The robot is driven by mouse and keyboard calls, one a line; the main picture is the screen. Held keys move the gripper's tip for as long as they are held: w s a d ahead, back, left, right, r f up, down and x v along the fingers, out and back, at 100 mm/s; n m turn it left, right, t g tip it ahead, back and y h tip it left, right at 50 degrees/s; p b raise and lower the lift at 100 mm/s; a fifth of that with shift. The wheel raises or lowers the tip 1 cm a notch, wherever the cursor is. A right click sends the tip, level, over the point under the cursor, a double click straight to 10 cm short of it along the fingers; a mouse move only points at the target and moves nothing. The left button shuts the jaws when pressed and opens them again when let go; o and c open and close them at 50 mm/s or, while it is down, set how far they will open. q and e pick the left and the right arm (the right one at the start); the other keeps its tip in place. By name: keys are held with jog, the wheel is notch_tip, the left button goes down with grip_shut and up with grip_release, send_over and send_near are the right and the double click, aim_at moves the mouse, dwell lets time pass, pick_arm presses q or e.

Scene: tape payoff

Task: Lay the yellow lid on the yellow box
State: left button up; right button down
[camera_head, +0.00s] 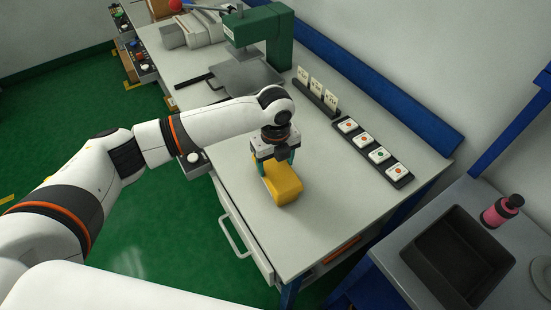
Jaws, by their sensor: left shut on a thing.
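My left gripper (275,160) points down over the work table, with its teal fingers on either side of a yellow piece. It is shut on this piece, which I take to be the yellow lid (284,182). The yellow lid and the yellow box show as one yellow shape at or just above the table top. I cannot make out a seam or gap between them, so I cannot tell whether they touch. The gripper hides the far end of the yellow shape. My right gripper is not in view.
A black rack with several white tiles (372,150) lies right of the gripper, near a stand of upright cards (317,90). A green press (262,35) stands behind. The table top (330,215) is clear around the yellow shape. A dark bin (458,258) is at lower right.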

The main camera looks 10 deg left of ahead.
pick_arm(q)
jog(key=shift+p, duration=0.4)
dwell(0.5)
jog(key=shift+f, duration=0.9)
dwell(0.9)
jog(key=o, duration=1)
jog(key=shift+o, duration=0.2)
notch_tip(320, 180, up, 12)
jog(key=b, duration=0.1)
jog(key=shift+f, duration=0.1)
